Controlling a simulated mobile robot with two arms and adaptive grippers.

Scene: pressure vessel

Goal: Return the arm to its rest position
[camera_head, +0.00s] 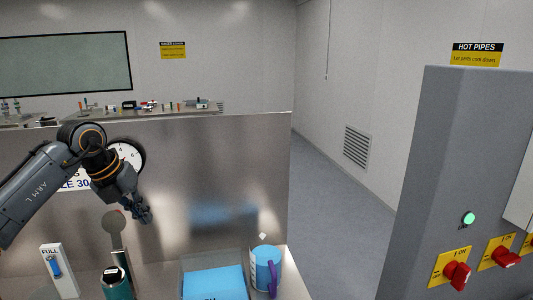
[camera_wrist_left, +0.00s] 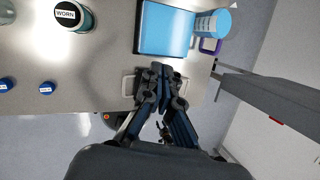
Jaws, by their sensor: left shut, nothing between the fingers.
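My left arm (camera_head: 40,188) comes in from the left in the head view, in front of the steel panel and partly over a round dial (camera_head: 127,157). My left gripper (camera_head: 145,213) is shut and empty, held above the counter. In the left wrist view the gripper (camera_wrist_left: 160,72) shows with its fingers together, near the counter's edge and beside the blue tray. It touches nothing that I can make out. My right gripper is not in either view.
A blue tray (camera_head: 213,271), a blue cup with a purple handle (camera_head: 266,266) and a teal container (camera_head: 116,284) labelled WORN (camera_wrist_left: 66,14) stand on the counter. A lever marked FULL (camera_head: 54,266) is at left. A grey cabinet with red switches (camera_head: 456,274) stands at right.

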